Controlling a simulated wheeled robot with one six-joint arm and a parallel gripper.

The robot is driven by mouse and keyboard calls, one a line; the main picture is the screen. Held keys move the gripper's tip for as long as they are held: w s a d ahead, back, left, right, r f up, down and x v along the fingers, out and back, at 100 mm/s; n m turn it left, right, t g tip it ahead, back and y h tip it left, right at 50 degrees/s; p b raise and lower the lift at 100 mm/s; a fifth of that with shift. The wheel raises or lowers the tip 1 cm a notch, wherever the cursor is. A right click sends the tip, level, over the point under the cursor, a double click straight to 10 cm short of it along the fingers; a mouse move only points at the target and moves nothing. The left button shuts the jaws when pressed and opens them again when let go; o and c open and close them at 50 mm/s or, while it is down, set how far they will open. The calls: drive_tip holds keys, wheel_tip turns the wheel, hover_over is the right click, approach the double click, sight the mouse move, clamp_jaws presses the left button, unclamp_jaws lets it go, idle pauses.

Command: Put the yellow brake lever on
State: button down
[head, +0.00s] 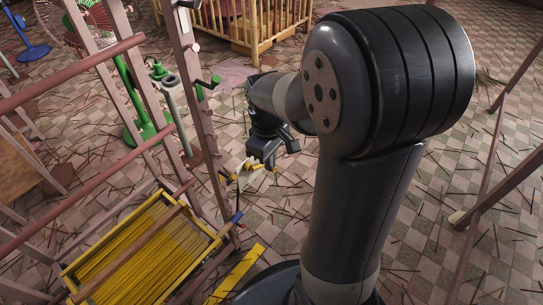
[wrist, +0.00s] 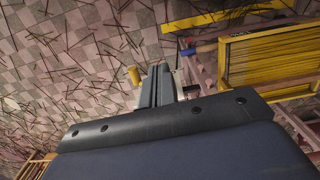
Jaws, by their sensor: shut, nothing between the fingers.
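My gripper (head: 246,175) hangs over the floor just right of the wooden frame, pointing down; its fingers are shut and empty. It also shows in the wrist view (wrist: 157,72), with small yellow pieces on either side of the fingers. I cannot tell whether these belong to the gripper or lie behind it. A small lever or handle with a blue end (head: 236,217) sticks out at the near corner of the frame, below my gripper and apart from it. It also shows in the wrist view (wrist: 188,51). I cannot make out a yellow brake lever for certain.
A yellow-edged tray of yellow sticks (head: 75,272) sits in the pinkish wooden frame (head: 190,100). A yellow bar (head: 236,274) lies low beside it. Green stands (head: 135,95) are behind the frame. Wooden legs (head: 493,150) stand at right. Thin sticks litter the checkered floor.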

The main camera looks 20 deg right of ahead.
drive_tip(key=w+d+r, duration=0.2)
drive_tip(key=w+r, duration=0.1)
drive_tip(key=w, duration=0.4)
drive_tip(key=shift+w+d+m+t+p, duration=0.35)
drive_tip(key=shift+d+m+t+p, duration=0.05)
drive_tip(key=shift+p, duration=0.05)
drive_tip(key=f+b, duration=0.1)
drive_tip(key=f, duration=0.3)
drive_tip(key=f+b, duration=0.2)
drive_tip(key=f, duration=0.3)
drive_tip(key=f+b, duration=0.1)
drive_tip(key=f, duration=0.4)
drive_tip(key=shift+w+d+b, duration=0.2)
drive_tip(key=shift+d+b, duration=0.15)
drive_tip(key=shift+b, duration=0.05)
drive_tip(key=shift+p, duration=0.35)
